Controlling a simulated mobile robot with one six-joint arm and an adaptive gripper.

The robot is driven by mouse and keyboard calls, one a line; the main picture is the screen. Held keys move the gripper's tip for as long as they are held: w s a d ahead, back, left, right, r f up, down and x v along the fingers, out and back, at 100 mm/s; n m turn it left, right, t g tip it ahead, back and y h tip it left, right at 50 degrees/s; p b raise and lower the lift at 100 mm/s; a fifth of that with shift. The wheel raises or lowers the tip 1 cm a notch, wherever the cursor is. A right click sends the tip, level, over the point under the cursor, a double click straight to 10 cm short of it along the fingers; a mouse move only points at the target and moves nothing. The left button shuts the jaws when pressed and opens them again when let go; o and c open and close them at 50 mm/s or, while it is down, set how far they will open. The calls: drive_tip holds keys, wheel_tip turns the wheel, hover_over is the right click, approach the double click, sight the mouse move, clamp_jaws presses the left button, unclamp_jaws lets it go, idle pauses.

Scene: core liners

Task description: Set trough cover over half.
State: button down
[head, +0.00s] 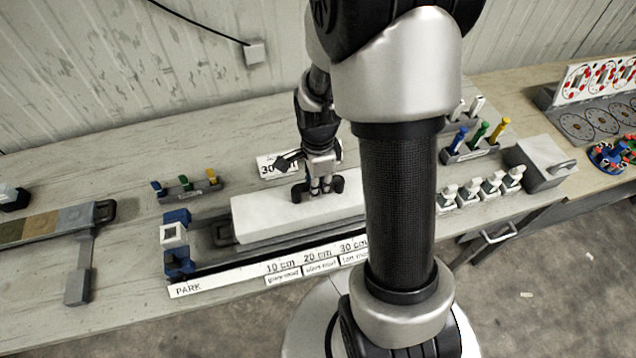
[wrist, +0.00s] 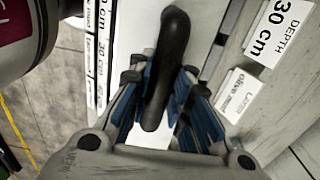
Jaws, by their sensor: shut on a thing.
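The trough cover (head: 275,217) is a long white block-like lid lying lengthwise along the grey trough (head: 212,237) in the head view. The trough's left end shows uncovered; its right part is hidden behind my arm. My gripper (head: 318,188) is above the cover, pointing down. In the wrist view its blue-padded fingers (wrist: 165,108) are closed around the cover's black bar handle (wrist: 163,75). The white cover top (wrist: 140,38) shows beneath the handle. I cannot tell whether the cover rests on the trough or hangs just above it.
A white ruler strip (head: 225,281) marked PARK, 10, 20 and 30 cm runs along the front. A blue-and-white block (head: 174,236) stands at the trough's left end. A depth card (head: 268,166) lies behind. Pegs in a rack (head: 187,190) stand at back left.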

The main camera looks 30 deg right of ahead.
drive_tip(key=shift+f+b, duration=0.45)
drive_tip(key=shift+f, duration=0.15)
drive_tip(key=c, duration=1.5)
unclamp_jaws()
drive_tip(key=shift+r, duration=0.1)
wheel_tip(320, 180, up, 13)
drive_tip(key=p, duration=0.4)
drive_tip(key=s+a+r+n+t, duration=0.1)
drive_tip(key=s+a+r+n, duration=0.2)
drive_tip(key=n, duration=0.4)
drive_tip(key=s+a+r+n+t, duration=0.2)
drive_tip(key=s+a+r+n, duration=0.2)
drive_tip(key=s+r+n, duration=0.2)
drive_tip(key=s+a+r+n+t, duration=0.1)
drive_tip(key=s+a+r+n, duration=0.2)
drive_tip(key=n, duration=0.5)
drive_tip(key=shift+s+a+r+t, duration=0.15)
drive_tip(key=shift+s+a+r, duration=0.05)
drive_tip(key=shift+s+r, duration=0.25)
drive_tip(key=shift+s+a+r+t, duration=0.15)
drive_tip(key=shift+s+r, duration=0.15)
drive_tip(key=shift+r, duration=0.25)
wheel_tip(320, 180, down, 8)
drive_tip(key=b, duration=0.8)
drive_tip(key=shift+f, duration=0.15)
